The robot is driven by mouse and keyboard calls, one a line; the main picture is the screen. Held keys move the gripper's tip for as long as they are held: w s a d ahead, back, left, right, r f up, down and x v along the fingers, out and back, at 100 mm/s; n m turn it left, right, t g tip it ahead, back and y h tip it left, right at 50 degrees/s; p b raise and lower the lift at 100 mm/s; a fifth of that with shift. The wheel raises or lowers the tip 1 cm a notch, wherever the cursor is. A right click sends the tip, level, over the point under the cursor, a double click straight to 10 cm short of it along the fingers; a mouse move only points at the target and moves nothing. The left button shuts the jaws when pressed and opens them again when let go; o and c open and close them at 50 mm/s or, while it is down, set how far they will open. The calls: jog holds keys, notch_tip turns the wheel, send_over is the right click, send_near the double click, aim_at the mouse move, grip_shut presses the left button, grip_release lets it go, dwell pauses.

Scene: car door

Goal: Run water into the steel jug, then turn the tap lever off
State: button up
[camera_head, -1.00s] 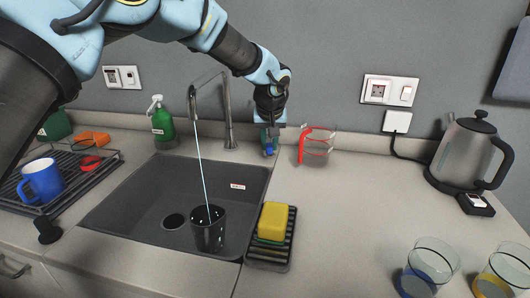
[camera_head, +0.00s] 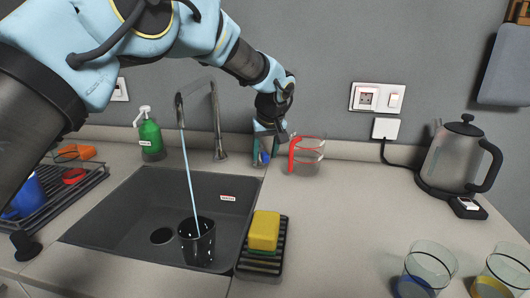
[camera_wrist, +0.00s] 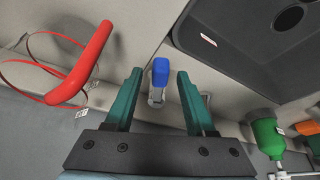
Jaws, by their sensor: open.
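The steel jug (camera_head: 197,246) is a dark, shiny cylinder standing upright in the sink, to the right of the drain. Water (camera_head: 188,180) runs from the tap spout (camera_head: 180,100) down into its mouth. The water level inside cannot be seen. The tap lever has a blue tip (camera_head: 264,158) and stands behind the sink, right of the tap post. My gripper (camera_head: 262,148) is at the lever. In the wrist view, its two green fingers are open, one on each side of the blue tip (camera_wrist: 160,72), with gaps visible.
A red-handled glass measuring jug (camera_head: 306,155) stands close to the right of my gripper. A yellow sponge (camera_head: 264,230) lies on a black rack beside the sink. A green soap bottle (camera_head: 150,138) is left of the tap. The counter's middle right is clear.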

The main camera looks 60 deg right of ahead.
jog(key=b+v, duration=0.2)
jog(key=v, duration=0.8)
jog(key=shift+r+b, duration=0.4)
jog(key=shift+a, duration=0.1)
